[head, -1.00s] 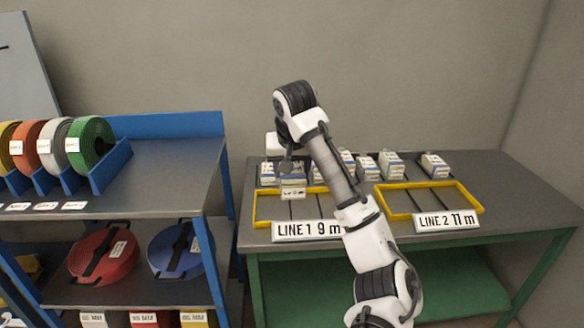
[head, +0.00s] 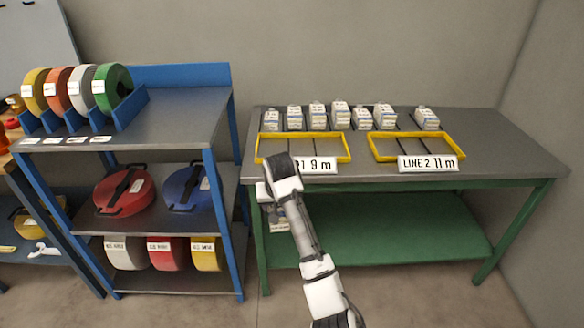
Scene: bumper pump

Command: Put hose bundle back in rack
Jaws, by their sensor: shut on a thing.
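My gripper (head: 268,205) is in front of the table's left end, below its top. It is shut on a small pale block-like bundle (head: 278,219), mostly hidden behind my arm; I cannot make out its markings. Several similar white and blue-grey labelled bundles (head: 340,116) stand in a row along the back of the table (head: 480,150). On the blue shelf unit at left, a blue slotted rack (head: 130,108) holds upright yellow, orange, white and green (head: 113,88) hose coils.
Two yellow frames (head: 415,147) lie on the table, with signs reading LINE 2 11 m (head: 428,162) and, partly hidden, 9 m. Red (head: 123,190) and blue (head: 190,188) reels lie on the middle shelf. Rolls (head: 166,253) fill the lower shelf. The top shelf's right side is bare.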

